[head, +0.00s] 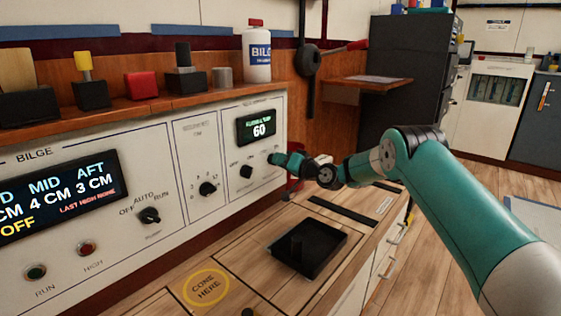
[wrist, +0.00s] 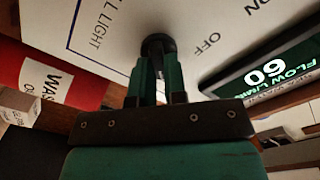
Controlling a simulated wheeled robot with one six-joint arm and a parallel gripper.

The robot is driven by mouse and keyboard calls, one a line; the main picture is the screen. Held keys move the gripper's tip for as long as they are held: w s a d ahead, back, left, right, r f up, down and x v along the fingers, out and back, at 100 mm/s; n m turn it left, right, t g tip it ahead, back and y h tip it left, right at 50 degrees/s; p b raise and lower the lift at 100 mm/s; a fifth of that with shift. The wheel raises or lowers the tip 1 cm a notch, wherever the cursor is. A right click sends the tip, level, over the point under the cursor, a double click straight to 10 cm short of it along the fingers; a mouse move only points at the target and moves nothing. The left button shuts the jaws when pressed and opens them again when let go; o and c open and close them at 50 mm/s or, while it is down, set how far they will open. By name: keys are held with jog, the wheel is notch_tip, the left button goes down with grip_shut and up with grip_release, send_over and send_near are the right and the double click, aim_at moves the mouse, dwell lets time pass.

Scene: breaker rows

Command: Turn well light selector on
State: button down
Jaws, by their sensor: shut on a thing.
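The well light selector is a round black knob (wrist: 158,42) on the white panel. In the wrist view it sits between lettering ending in "LL LIGHT" and the word "OFF". My gripper (wrist: 157,70) is shut on this knob, with a green finger on each side. In the head view my gripper (head: 276,159) is at the right end of the panel, and its fingers hide the knob there. The fingers cover part of the knob, so I cannot tell which position it points to.
A similar black knob (head: 246,171) is just left of my gripper, below a display (head: 257,128) reading 60. A shelf with a white bottle (head: 257,55) runs above. A black tray (head: 309,250) lies on the counter. A red container (wrist: 48,75) is close by.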

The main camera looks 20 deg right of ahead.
jog(key=c, duration=1.2)
grip_release()
jog(key=shift+o, duration=0.2)
jog(key=p+v, duration=0.3)
jog(key=v, duration=1.4)
jog(key=shift+s+d, duration=0.2)
jog(key=shift+s, duration=0.05)
